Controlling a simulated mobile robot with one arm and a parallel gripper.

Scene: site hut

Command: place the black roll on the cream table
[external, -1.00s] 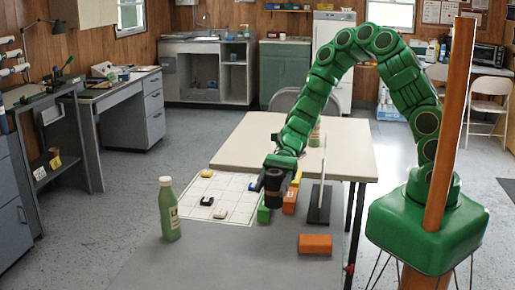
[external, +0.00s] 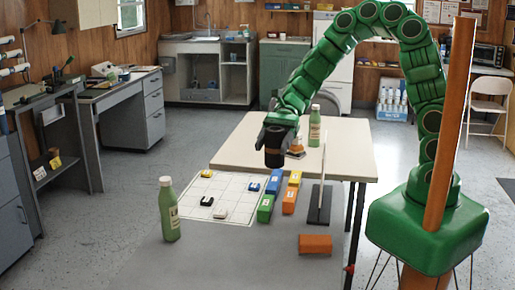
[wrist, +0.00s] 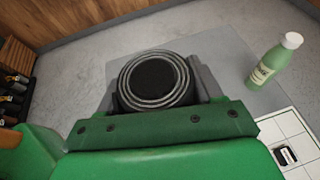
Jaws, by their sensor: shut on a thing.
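The black roll (external: 274,146) is upright in my gripper (external: 276,128), which is shut around it. In the external view the roll appears in front of the left part of the cream table (external: 350,152); the height of the gap below it is hard to tell. In the wrist view, the roll's ringed end (wrist: 155,80) shows between the grey jaws (wrist: 205,82).
A grey table (external: 230,255) adjoins in front, with a white grid board (external: 232,201), small blocks, coloured bars (external: 266,206), an orange block (external: 315,243) and another green bottle (external: 169,210). A thin upright panel on a dark base (external: 319,207) stands right of the bars. The cream table's left part looks clear.

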